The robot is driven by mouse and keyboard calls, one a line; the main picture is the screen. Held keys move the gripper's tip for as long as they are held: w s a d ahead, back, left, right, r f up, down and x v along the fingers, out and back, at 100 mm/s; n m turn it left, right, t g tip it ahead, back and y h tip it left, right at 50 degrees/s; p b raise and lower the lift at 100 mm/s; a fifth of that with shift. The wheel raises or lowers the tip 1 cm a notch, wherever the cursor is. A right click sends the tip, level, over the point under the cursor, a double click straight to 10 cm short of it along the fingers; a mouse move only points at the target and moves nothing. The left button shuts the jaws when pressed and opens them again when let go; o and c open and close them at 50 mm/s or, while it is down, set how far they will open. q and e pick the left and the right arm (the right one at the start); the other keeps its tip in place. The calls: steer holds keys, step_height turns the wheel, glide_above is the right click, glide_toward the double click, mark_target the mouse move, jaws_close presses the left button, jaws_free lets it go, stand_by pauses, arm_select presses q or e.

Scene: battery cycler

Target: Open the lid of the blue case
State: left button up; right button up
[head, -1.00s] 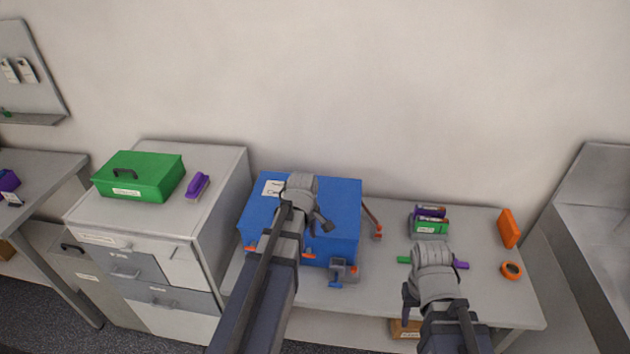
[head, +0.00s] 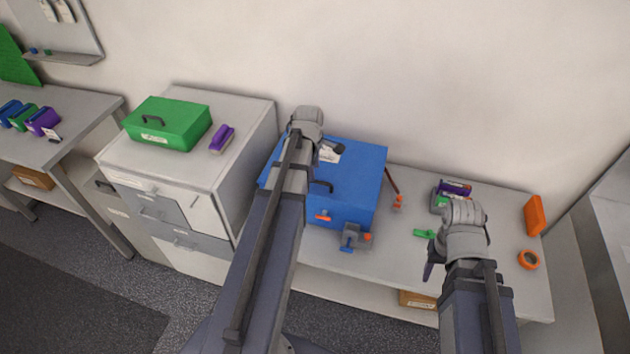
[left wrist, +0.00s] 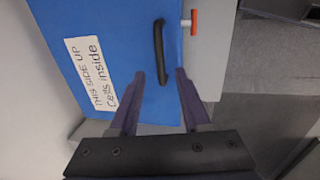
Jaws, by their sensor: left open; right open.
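The blue case (head: 358,175) stands on the grey table with its lid down. Its dark handle (head: 320,187) and an orange latch (head: 323,217) show in the head view. My left arm crosses in front of the case's left part. In the left wrist view my left gripper (left wrist: 161,76) is open and empty, with its fingertips over the blue lid (left wrist: 120,25) and its right edge. The black handle (left wrist: 159,50) lies just beyond the gap between them. The white label (left wrist: 90,72) is left of the fingers. My right gripper (head: 431,266) is open, over the table's right part.
A grey clamp-like device (head: 355,238) stands at the case's front right. A green box (head: 168,122) and a purple item (head: 222,138) are on the cabinet to the left.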

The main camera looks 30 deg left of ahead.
arm_select(q)
steer(key=f+b, duration=0.2)
steer(key=f, duration=0.1)
steer(key=w+f+b, duration=0.1)
steer(key=f+b, duration=0.1)
steer(key=shift+a, duration=0.1)
steer(key=shift+c, duration=0.4)
jaws_close()
stand_by(0.9)
